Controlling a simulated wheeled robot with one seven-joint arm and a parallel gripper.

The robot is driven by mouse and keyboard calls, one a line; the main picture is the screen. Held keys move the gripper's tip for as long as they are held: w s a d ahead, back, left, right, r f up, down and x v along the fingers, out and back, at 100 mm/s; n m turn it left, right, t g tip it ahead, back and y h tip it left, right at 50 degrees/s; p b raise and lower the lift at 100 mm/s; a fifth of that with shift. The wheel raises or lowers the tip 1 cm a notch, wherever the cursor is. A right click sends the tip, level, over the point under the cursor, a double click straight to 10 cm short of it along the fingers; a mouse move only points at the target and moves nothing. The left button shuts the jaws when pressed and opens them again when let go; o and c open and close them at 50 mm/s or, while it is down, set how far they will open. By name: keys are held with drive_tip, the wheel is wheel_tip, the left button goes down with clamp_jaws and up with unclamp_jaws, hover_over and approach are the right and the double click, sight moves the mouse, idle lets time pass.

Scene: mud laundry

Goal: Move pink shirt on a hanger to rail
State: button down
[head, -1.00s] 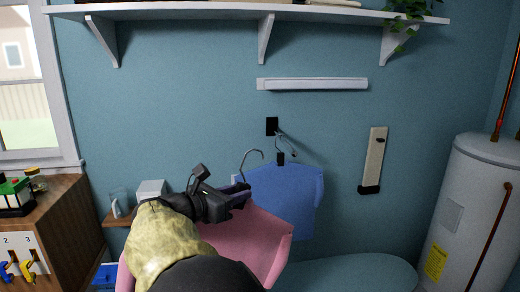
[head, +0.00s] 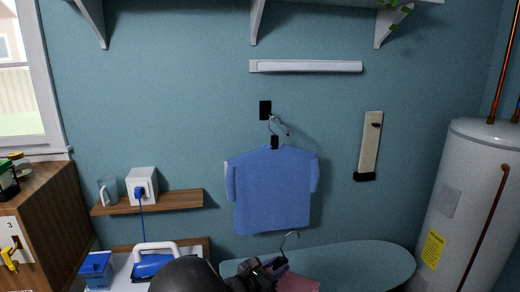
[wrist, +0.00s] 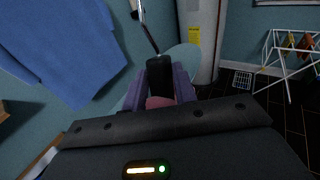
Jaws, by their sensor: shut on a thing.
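My gripper (head: 268,270) is low in the head view, in front of the ironing board. It is shut on the black neck block of a hanger, which shows between purple finger pads in the wrist view (wrist: 160,78). The hanger's metal hook (head: 289,240) points up. The pink shirt (head: 300,284) hangs below, mostly cut off by the frame; a bit of pink also shows in the wrist view (wrist: 158,102). A short metal rail (head: 284,126) sticks out from a black wall plate (head: 265,110). A blue shirt (head: 272,190) hangs on it by its own hanger.
An ironing board (head: 365,265) lies right of my gripper. A white water heater (head: 470,200) stands at the right. A wooden wall shelf (head: 175,202) is at the left. A white bar (head: 305,66) is above the rail. A drying rack (wrist: 285,60) shows in the wrist view.

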drive_tip(key=s+d+f+b, duration=0.2)
drive_tip(key=d+f, duration=0.4)
drive_tip(key=f, duration=0.3)
drive_tip(key=s+d+f+m+b, duration=0.1)
drive_tip(key=s+d+f+b, duration=0.1)
drive_tip(key=s+d+f, duration=0.3)
drive_tip(key=s+d+f+g+h+b, duration=0.1)
drive_tip(key=s+d+f, duration=0.3)
drive_tip(key=f, duration=0.9)
drive_tip(key=d+b, duration=0.1)
drive_tip(key=d, duration=0.2)
drive_tip(key=shift+s+b, duration=0.25)
drive_tip(key=shift+b, duration=0.05)
drive_tip(key=shift+f, duration=0.1)
drive_tip(key=w+a+f+n+t+y, duration=0.1)
drive_tip(key=a+f+n+t+y, duration=0.4)
drive_tip(key=n+y, duration=0.5)
drive_tip(key=a+t+y, duration=0.1)
drive_tip(key=a+y, duration=0.1)
drive_tip(key=shift+w+y, duration=0.3)
drive_tip(key=shift+d, duration=0.1)
